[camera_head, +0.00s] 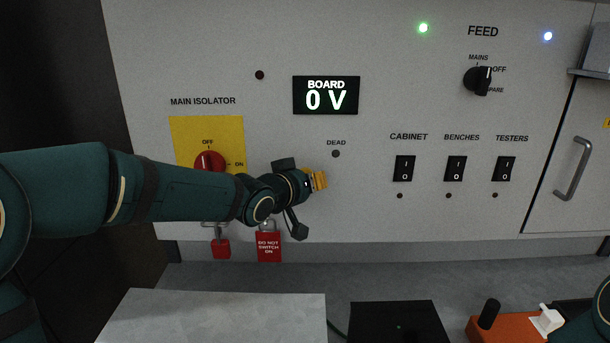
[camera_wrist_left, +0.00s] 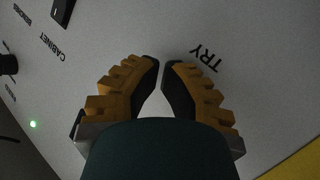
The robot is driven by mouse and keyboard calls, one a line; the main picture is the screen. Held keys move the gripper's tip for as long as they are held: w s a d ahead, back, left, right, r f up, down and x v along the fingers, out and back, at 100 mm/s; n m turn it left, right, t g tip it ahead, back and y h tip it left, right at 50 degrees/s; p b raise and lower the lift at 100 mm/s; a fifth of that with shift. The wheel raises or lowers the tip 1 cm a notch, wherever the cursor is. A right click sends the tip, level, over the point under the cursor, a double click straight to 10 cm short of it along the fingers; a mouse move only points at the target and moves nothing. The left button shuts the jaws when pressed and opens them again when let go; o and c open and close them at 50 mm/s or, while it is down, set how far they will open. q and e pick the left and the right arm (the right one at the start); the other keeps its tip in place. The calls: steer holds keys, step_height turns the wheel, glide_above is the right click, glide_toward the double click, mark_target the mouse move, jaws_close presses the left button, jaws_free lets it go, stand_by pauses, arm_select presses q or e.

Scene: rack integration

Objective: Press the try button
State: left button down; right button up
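The try button itself does not show in either view. Its label TRY (camera_wrist_left: 206,58) is beside my fingertips in the left wrist view, upside down; in the head view my left arm and gripper cover that part of the panel. My left gripper (camera_head: 319,180) is in front of the grey panel (camera_head: 370,205), between the main isolator and the row of switches. Its yellow-padded fingers (camera_wrist_left: 161,64) are drawn together at the tips, with nothing seen between them. Whether they touch the panel I cannot tell. My right gripper is not in view.
The board display (camera_head: 326,95) reads 0 V, and the DEAD lamp (camera_head: 336,154) is dark. The red isolator knob (camera_head: 209,162) is partly behind my left arm. Red padlock tags (camera_head: 269,246) hang below. A grey box (camera_head: 215,317) and black box (camera_head: 399,320) stand in front.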

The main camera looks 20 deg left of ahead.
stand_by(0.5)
arm_select(q)
steer(key=shift+s+b, duration=0.3)
steer(key=shift+b, duration=0.05)
steer(key=s+d+b, duration=0.1)
steer(key=s+b, duration=0.4)
steer(key=shift+s+d+b, duration=0.4)
stand_by(0.6)
